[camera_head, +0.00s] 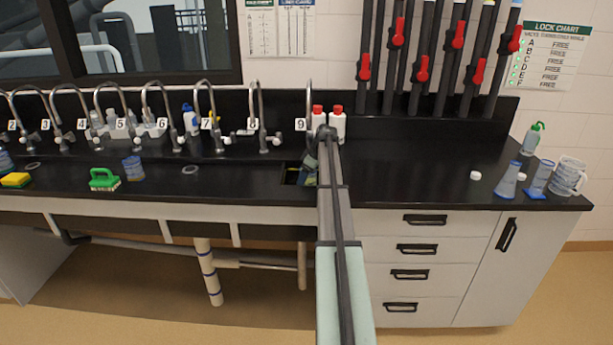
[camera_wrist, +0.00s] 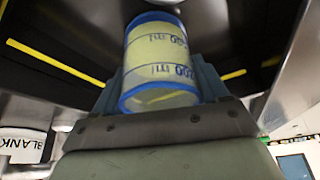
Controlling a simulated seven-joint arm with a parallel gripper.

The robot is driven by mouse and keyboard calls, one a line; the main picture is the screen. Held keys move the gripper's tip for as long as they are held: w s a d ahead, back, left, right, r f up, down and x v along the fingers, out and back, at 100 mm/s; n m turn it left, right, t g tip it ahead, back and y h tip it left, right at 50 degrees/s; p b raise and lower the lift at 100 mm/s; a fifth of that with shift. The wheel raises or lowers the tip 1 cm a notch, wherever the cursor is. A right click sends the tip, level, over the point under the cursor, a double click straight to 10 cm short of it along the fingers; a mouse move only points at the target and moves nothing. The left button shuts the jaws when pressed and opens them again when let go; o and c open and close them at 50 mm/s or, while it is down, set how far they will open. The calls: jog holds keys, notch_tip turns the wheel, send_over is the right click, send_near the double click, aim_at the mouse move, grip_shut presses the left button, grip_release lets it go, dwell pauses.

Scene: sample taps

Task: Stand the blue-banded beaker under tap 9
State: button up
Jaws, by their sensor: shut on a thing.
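My gripper (camera_head: 308,173) is shut on a beaker (camera_wrist: 158,62) with blue rims and blue volume marks, seen large between the jaws in the wrist view. In the head view my own arm hides most of the gripper and the beaker. They are at the sink opening (camera_head: 290,176), in front of and below tap 9 (camera_head: 309,92), whose number label (camera_head: 300,125) shows just left of it. I cannot tell whether the beaker touches a surface.
Tap 8 (camera_head: 260,110) and several other taps stand to the left. White bottles with red caps (camera_head: 338,124) stand behind my arm. A green brush (camera_head: 104,179) and a blue-marked beaker (camera_head: 133,168) are on the left bench. Flasks (camera_head: 508,180) stand far right; the bench between is mostly clear.

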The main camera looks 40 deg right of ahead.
jog(key=shift+f, duration=0.15)
jog(key=o, duration=1.1)
jog(key=v, duration=1.2)
jog(key=shift+s, duration=0.1)
